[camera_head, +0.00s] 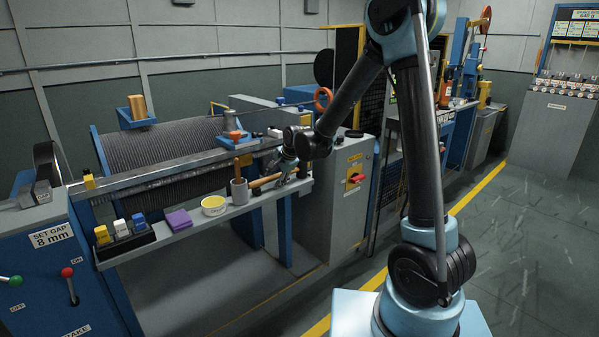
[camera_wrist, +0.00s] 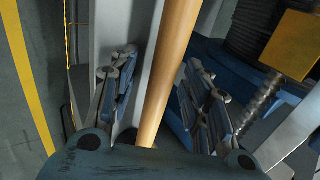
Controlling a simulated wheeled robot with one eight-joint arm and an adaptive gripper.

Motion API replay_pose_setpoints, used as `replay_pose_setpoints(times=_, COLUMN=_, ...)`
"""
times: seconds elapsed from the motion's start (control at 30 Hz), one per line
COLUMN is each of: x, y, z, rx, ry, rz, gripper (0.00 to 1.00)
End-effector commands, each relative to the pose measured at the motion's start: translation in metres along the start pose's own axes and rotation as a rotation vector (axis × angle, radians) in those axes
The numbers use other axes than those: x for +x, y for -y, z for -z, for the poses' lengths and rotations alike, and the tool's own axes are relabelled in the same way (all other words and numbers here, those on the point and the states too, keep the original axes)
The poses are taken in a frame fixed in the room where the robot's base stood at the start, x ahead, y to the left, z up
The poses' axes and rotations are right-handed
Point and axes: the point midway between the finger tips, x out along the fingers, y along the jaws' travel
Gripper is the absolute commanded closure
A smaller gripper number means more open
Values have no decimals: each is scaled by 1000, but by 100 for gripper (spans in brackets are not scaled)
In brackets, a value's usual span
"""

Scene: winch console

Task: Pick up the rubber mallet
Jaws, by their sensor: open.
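A light wooden handle (camera_head: 265,181), which I take to be the rubber mallet's, shows at the right part of the narrow shelf (camera_head: 190,230), beside a grey cup. In the wrist view the handle (camera_wrist: 169,75) runs lengthwise from the top edge down to my palm, between the two fingers. My gripper (camera_head: 286,171) is at the right end of the handle; in the wrist view my gripper (camera_wrist: 160,65) is open, with one finger on each side of the handle and no clear grip on it. I cannot make out the mallet's head in either view.
The grey cup (camera_head: 239,191) holds an upright wooden stick. A yellow tub (camera_head: 213,206), a purple cloth (camera_head: 178,219) and a tray of small blocks (camera_head: 126,241) line the shelf leftward. The ribbed winch drum (camera_head: 160,145) is behind; a grey cabinet (camera_head: 338,205) stands right.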

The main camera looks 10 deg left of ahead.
Motion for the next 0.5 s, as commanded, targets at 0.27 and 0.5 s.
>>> replay_pose_setpoints(times=0.27, x=0, y=0, z=0, rx=0, ry=0, rz=0, gripper=81)
replay_pose_setpoints(times=0.5, x=-1, y=0, z=0, rx=-1, ry=0, rz=0, gripper=100)
